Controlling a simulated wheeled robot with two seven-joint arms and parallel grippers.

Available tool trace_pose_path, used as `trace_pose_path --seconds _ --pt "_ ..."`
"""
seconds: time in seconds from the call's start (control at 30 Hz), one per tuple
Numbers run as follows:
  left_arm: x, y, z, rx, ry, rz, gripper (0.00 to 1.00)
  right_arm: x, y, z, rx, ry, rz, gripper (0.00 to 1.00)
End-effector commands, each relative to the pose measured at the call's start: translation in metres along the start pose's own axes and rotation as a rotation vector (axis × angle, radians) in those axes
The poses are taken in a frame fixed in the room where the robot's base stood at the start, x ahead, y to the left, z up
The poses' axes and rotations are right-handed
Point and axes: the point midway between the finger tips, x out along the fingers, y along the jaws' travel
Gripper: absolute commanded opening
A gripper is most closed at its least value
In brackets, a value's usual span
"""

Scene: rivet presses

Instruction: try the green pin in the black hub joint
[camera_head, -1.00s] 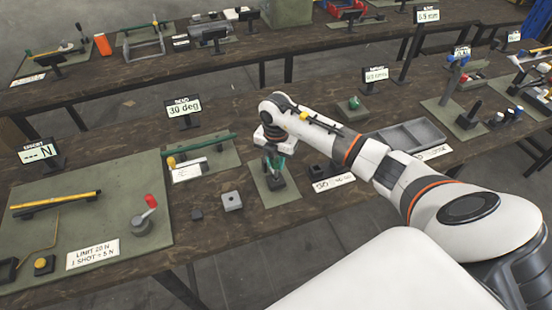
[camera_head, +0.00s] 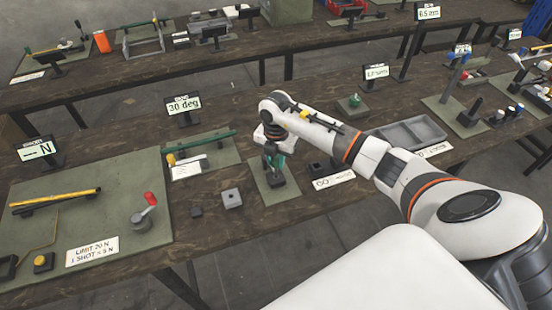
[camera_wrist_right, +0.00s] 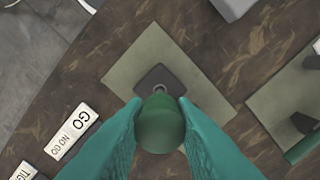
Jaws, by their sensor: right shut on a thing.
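My right gripper (camera_head: 273,158) points down over the black hub joint (camera_head: 278,182), which sits on a green mat in the middle of the near bench. In the right wrist view its two teal fingers (camera_wrist_right: 160,128) are shut on the green pin (camera_wrist_right: 160,133), whose rounded end shows between them. The black hub joint (camera_wrist_right: 172,78) lies just beyond the pin, with part of a pale ring around its hole showing. The pin covers the near part of the hub. I cannot tell whether the pin's tip is inside the hole. My left gripper is not in view.
A grey block with a hole (camera_head: 232,199) and a small black cube (camera_head: 196,212) stand left of the mat (camera_head: 292,191). A black block (camera_head: 318,170) and a GO / NO GO card (camera_wrist_right: 72,132) lie on its other side. A grey tray (camera_head: 441,134) stands further right.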

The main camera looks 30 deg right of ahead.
Motion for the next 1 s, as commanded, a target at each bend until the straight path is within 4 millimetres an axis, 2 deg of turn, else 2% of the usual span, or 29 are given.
trace_pose_path --seconds 0.37,1.0 --pt "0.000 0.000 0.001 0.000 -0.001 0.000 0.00 0.000 0.000 0.000 0.000 0.000 0.000 0.02" --pt "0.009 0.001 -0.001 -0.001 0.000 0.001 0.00 0.013 0.000 0.000 0.000 0.000 0.000 0.02"
